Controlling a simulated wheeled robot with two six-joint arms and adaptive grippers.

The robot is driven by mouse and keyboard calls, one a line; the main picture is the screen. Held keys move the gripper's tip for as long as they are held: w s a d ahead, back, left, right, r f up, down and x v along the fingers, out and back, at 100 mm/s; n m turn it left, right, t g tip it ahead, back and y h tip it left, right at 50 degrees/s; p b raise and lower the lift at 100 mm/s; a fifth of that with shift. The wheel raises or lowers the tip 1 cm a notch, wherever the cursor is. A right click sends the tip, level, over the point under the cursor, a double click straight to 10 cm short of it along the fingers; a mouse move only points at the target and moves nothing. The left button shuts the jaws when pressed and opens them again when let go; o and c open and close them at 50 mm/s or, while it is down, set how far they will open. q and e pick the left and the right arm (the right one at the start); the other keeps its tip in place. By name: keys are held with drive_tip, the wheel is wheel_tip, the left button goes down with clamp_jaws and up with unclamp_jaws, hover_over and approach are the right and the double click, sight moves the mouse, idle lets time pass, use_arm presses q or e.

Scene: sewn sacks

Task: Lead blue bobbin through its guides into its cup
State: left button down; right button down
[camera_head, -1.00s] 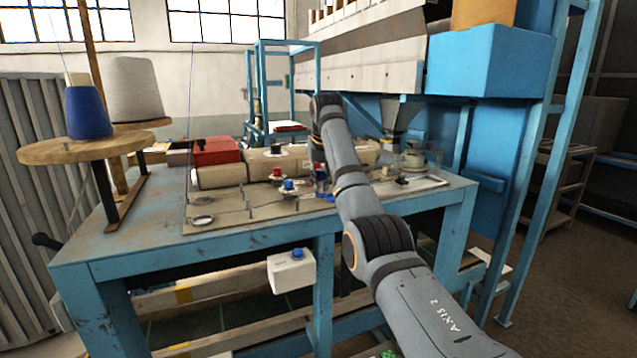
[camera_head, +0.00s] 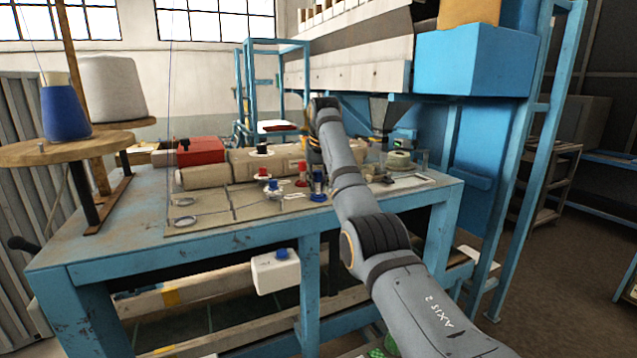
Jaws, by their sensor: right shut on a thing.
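A blue bobbin (camera_head: 318,187) stands out at the right of the board (camera_head: 215,215) on the blue bench. My right gripper (camera_head: 316,167) reaches down over it and is shut on it; the fingertips are small and partly hidden by my own arm. A red bobbin-like piece (camera_head: 302,174) is just left of the gripper. Small fittings with a blue top (camera_head: 273,186) and a red top (camera_head: 263,173) sit further left. Ring-like guides (camera_head: 184,202) lie at the board's left. I cannot tell which cup is the blue bobbin's. My left gripper is out of view.
A blue thread cone (camera_head: 65,114) and a grey cone (camera_head: 113,90) stand on round wooden stands at the left. A red box (camera_head: 201,151) and a brown roll (camera_head: 210,176) lie behind the board. A white box with a blue button (camera_head: 275,271) hangs in front.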

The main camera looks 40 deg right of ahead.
drive_tip(key=c, duration=1.1)
unclamp_jaws()
drive_tip(key=shift+d+f, duration=0.1)
drive_tip(key=shift+d, duration=0.2)
drive_tip(key=shift+a, duration=0.2)
drive_tip(key=v, duration=1.2)
